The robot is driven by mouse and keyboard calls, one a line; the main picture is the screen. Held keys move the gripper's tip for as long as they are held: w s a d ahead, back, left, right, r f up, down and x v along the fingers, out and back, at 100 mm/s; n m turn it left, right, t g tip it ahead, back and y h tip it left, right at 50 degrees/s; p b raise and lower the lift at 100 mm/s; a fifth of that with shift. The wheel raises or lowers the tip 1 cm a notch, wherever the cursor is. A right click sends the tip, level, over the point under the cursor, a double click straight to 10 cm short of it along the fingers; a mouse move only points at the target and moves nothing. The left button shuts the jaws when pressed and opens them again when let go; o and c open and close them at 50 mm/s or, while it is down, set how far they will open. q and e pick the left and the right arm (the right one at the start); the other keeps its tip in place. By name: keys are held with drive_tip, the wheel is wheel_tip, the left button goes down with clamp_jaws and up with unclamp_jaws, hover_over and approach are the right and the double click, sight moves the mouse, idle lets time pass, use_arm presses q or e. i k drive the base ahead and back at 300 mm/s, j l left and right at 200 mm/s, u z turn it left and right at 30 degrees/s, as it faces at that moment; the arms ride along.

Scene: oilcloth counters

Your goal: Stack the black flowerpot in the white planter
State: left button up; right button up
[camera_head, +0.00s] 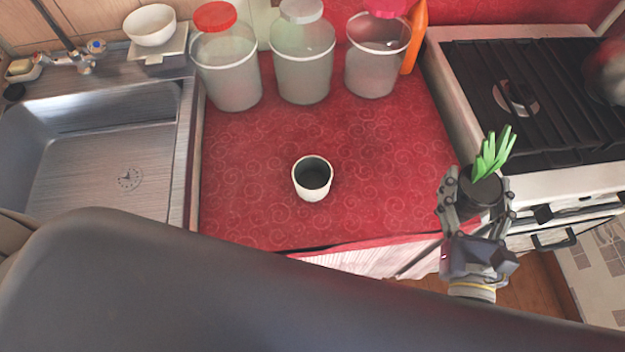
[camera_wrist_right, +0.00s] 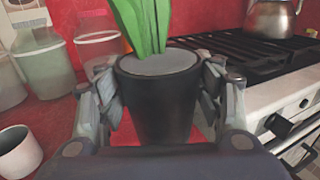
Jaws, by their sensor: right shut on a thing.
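The white planter (camera_head: 312,184) stands upright and empty on the red counter, dark inside. In the right wrist view the planter (camera_wrist_right: 18,153) shows at the lower left. The black flowerpot (camera_head: 480,192), with a green plant in it, is in my right gripper (camera_head: 478,198), off to the right of the planter near the counter's right edge and the stove. In the right wrist view the flowerpot (camera_wrist_right: 160,105) is upright, with my right gripper's (camera_wrist_right: 160,100) fingers shut on both its sides. The left gripper is not in view.
Several clear canisters (camera_head: 303,75) stand along the back of the counter (camera_head: 250,190), with an orange bottle (camera_head: 416,38) beside them. A sink (camera_head: 100,150) lies left and a stove (camera_head: 540,90) right. The red cloth around the planter is clear.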

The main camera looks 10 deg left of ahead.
sight(312, 182)
drive_tip(key=u, duration=2.4)
drive_tip(key=k+l+u, duration=0.3)
drive_tip(key=k+l, duration=0.6)
